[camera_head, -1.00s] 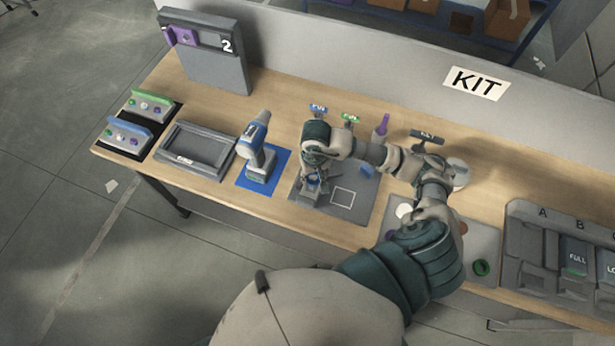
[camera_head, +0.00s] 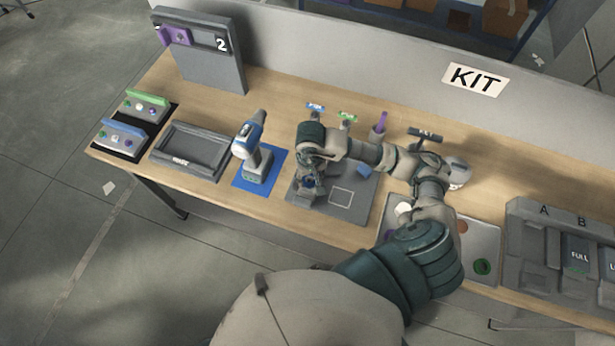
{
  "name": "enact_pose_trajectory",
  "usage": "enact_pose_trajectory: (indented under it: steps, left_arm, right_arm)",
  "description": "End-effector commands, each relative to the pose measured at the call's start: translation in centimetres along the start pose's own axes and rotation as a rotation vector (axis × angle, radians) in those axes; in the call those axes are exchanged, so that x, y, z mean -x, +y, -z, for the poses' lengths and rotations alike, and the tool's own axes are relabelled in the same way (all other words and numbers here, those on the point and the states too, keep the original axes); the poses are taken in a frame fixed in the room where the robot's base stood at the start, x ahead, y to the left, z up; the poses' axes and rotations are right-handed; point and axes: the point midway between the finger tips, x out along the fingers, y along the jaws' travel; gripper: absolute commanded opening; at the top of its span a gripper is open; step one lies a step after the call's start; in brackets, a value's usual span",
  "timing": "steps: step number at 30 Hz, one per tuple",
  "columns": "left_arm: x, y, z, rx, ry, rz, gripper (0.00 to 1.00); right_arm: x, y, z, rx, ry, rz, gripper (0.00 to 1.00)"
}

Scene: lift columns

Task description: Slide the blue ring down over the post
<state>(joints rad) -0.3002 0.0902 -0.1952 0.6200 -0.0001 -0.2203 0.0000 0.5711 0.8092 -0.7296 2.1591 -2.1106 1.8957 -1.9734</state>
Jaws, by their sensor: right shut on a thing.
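My right gripper (camera_head: 307,188) points down over the left part of a grey plate (camera_head: 358,211) on the bench. It is shut on the blue ring (camera_head: 308,182), which shows only as a small dark blue patch between the fingers. The post is not clearly visible; the gripper and wrist cover that part of the plate. I cannot tell whether the ring is around a post or above it. My left gripper is not in view.
A blue block (camera_head: 364,171) and a white square outline are on the plate. A drill (camera_head: 251,150) on a blue mat and a grey tray (camera_head: 217,175) stand to the left. A purple-tipped tool (camera_head: 381,122) stands behind my forearm. A grey rack (camera_head: 528,250) is at right.

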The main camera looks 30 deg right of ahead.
Motion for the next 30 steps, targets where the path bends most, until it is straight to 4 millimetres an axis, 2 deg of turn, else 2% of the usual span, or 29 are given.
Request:
enact_pose_trajectory:
  steps: [5, 6, 9, 16, 17, 19, 20, 30]
  left_arm:
    - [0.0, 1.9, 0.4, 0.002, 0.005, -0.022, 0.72]
    - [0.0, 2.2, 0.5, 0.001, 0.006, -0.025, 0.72]
    - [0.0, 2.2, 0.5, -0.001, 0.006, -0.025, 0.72]
    - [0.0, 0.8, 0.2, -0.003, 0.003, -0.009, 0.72]
    - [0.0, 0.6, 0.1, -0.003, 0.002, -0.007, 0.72]
    - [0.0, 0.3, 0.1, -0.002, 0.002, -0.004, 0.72]
    - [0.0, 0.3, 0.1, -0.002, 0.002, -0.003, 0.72]
    - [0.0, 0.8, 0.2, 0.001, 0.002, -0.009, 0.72]
  right_arm:
    - [0.1, -0.4, -0.1, 0.001, 0.000, -0.004, 0.14]
    - [0.1, -0.4, -0.1, 0.001, 0.000, -0.005, 0.52]
    - [0.1, -0.6, -0.1, 0.001, 0.000, -0.006, 0.77]
    - [0.1, -0.5, -0.1, 0.001, 0.001, -0.004, 0.79]
    - [0.1, -0.4, -0.1, 0.001, 0.001, -0.003, 0.81]
    - [0.1, -0.4, -0.1, 0.001, 0.001, -0.002, 0.99]
    - [0.1, -0.4, -0.1, 0.001, 0.001, -0.002, 1.00]
    - [0.1, -0.4, -0.1, 0.001, 0.001, -0.002, 1.00]
